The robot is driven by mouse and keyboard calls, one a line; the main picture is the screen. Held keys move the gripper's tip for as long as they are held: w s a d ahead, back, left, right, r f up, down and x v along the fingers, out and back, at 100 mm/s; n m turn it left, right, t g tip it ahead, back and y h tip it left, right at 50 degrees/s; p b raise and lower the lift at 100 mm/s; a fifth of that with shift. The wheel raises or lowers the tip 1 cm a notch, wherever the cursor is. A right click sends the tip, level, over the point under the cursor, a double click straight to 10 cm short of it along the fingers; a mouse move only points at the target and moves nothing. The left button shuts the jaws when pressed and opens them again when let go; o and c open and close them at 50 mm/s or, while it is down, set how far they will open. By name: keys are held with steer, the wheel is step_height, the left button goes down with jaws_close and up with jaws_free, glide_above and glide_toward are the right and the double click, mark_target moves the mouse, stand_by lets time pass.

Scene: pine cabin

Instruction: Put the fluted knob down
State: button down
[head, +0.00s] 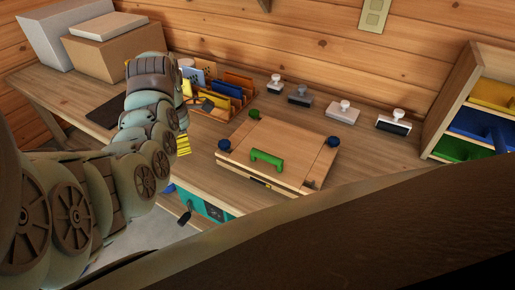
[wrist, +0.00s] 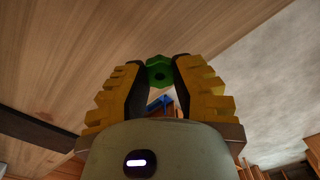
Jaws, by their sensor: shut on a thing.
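My gripper (wrist: 160,76) is shut on the green fluted knob (wrist: 159,70), which sits between the two dark finger pads at the fingertips and shows a dark hole in its face. In the head view my gripper (head: 184,122) is over the left part of the wooden desk (head: 195,158), left of the flat wooden box; I cannot make out the held knob there. In the wrist view wood grain lies behind the knob. Whether the knob touches the desk I cannot tell.
A flat wooden box (head: 285,138) with a green handle (head: 266,160), blue knobs (head: 333,143) and a green knob (head: 253,114) lies mid-desk. Behind stand an orange rack (head: 238,88) and several stamps (head: 343,112). A dark mat (head: 103,110) lies left; shelves (head: 466,120) stand right.

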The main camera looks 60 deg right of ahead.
mark_target(184, 157)
steer(key=shift+w+d, duration=0.1)
steer(key=shift+w, duration=0.55)
steer(key=shift+f+p, duration=0.5)
steer(key=shift+f, duration=1.3)
steer(key=shift+f, duration=0.15)
steer(key=c, duration=0.9)
jaws_free()
steer(key=shift+o, duration=0.2)
steer(key=shift+d+r, duration=0.1)
steer(key=shift+r, duration=0.55)
step_height(184, 157, up, 11)
steer(key=p, duration=0.3)
steer(key=shift+p, duration=0.35)
